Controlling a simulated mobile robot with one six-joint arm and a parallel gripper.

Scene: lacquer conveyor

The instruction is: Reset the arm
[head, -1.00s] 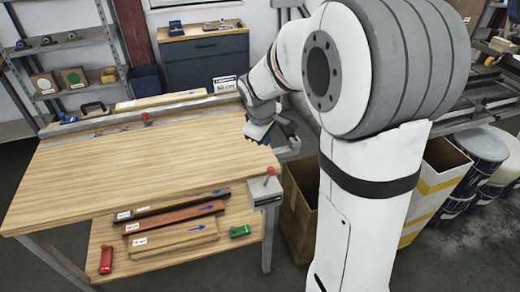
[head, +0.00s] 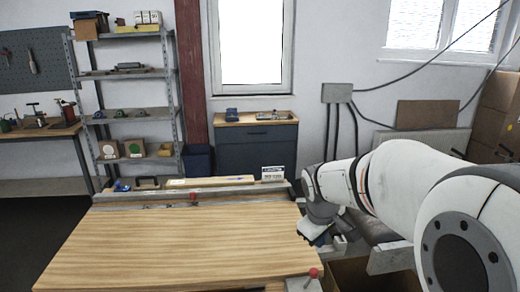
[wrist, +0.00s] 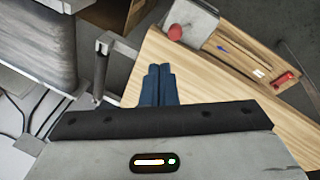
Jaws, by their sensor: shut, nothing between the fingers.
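My arm reaches in from the right in the head view. My gripper (head: 318,238) hangs near the right edge of the wooden worktable (head: 180,245). In the wrist view my gripper (wrist: 158,72) shows its dark blue fingers together with nothing between them. The fingers are above the table's corner area, and the light wood tabletop (wrist: 215,90) lies beneath and to the right of them.
A red knob (wrist: 175,32) sits on a grey block at the table corner. A lower shelf holds a red tool (wrist: 284,79). A rail with a red knob (head: 193,196) runs along the table's back. Shelving (head: 125,76) and a dark cabinet (head: 256,150) stand behind. The tabletop is mostly clear.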

